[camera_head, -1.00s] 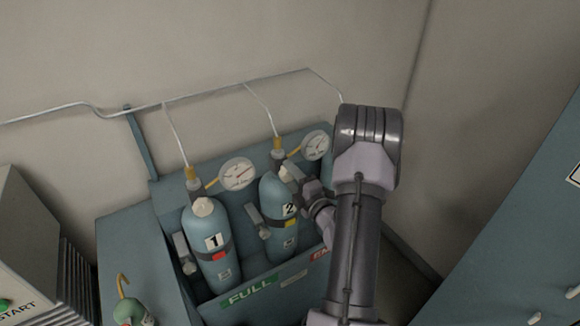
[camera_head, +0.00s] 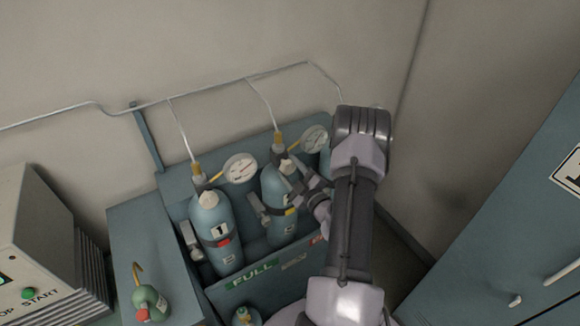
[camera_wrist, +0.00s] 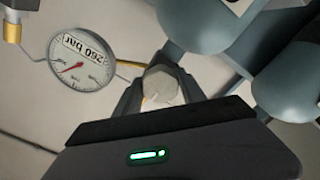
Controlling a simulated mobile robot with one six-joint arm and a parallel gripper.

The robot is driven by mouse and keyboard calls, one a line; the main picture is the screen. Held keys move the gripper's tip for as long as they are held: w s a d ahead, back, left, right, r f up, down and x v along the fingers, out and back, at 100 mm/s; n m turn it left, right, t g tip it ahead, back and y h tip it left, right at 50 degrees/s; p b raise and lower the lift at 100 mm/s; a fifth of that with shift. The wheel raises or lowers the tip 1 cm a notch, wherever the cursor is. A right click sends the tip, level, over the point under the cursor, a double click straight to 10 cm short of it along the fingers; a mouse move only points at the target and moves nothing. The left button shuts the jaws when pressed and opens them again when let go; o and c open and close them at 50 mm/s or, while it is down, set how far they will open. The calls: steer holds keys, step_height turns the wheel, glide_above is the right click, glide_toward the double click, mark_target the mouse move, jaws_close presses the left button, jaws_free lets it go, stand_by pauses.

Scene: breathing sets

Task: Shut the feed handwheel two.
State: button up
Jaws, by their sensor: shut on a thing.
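In the wrist view the handwheel (camera_wrist: 163,87) is a pale faceted knob between my dark fingers. My gripper (camera_wrist: 160,90) is shut on it, one finger on each side. In the head view my gripper (camera_head: 296,172) reaches the knob from the right and hides part of it.
Cylinder one (camera_head: 217,232) stands to the left. Its gauge (camera_head: 240,168) and another gauge (camera_head: 315,138) are behind. The wrist view shows a gauge (camera_wrist: 82,62) marked 260 bar close by. A green bottle (camera_head: 150,303) and a START box (camera_head: 35,250) are at left.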

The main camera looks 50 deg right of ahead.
stand_by(0.4)
steer(key=o, duration=1.4)
steer(key=shift+c, duration=0.2)
steer(key=b+v, duration=0.2)
steer(key=v, duration=1.5)
steer(key=shift+s, duration=0.2)
